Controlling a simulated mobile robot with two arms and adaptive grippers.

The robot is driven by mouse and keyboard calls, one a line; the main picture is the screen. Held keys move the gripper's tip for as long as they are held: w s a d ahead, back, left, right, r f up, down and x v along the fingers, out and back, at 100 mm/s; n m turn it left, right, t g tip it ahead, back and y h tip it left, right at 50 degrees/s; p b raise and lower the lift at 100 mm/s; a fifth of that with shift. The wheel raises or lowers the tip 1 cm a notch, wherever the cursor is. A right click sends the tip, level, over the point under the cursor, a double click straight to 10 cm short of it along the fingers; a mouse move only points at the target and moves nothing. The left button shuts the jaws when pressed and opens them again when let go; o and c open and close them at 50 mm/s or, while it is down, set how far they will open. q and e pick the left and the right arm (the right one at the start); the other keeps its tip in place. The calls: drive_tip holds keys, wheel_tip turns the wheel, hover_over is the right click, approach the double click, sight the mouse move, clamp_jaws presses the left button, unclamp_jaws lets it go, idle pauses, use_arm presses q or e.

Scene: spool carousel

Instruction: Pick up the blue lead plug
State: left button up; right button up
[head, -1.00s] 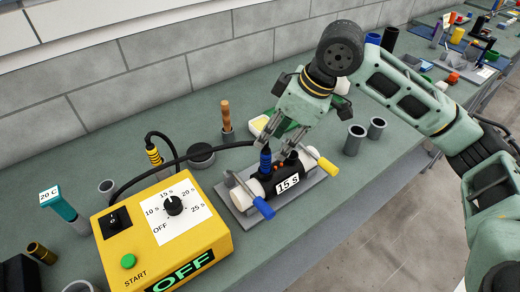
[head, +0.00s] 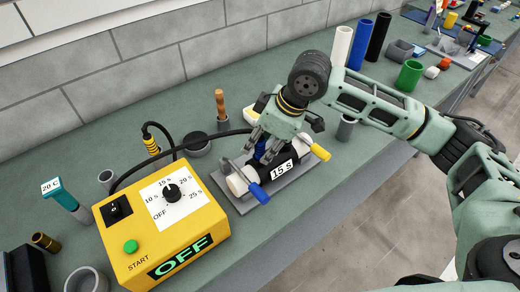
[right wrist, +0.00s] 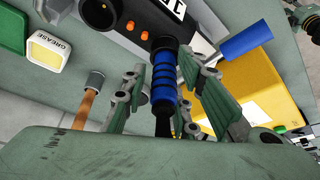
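The blue lead plug (head: 260,150) stands in the top of a black fitting labelled "15 S" (head: 282,169), with its black cable running to the yellow box. In the right wrist view the plug (right wrist: 163,82) is a ribbed blue cylinder. My right gripper (head: 258,143) is over the fitting, with its fingers (right wrist: 170,88) open on either side of the plug. The fingers look apart from the plug, though contact on the hidden faces cannot be seen. My left gripper is out of view.
The yellow control box (head: 162,236) reads OFF. A wooden-handled tool (head: 221,104) in a holder, a grease tub (right wrist: 51,54) and a grey cup (head: 345,128) stand close by. Free bench lies in front of the fitting.

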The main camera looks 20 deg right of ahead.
clamp_jaws()
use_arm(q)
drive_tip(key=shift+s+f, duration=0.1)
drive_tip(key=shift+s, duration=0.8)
use_arm(e)
drive_tip(key=shift+r, duration=0.15)
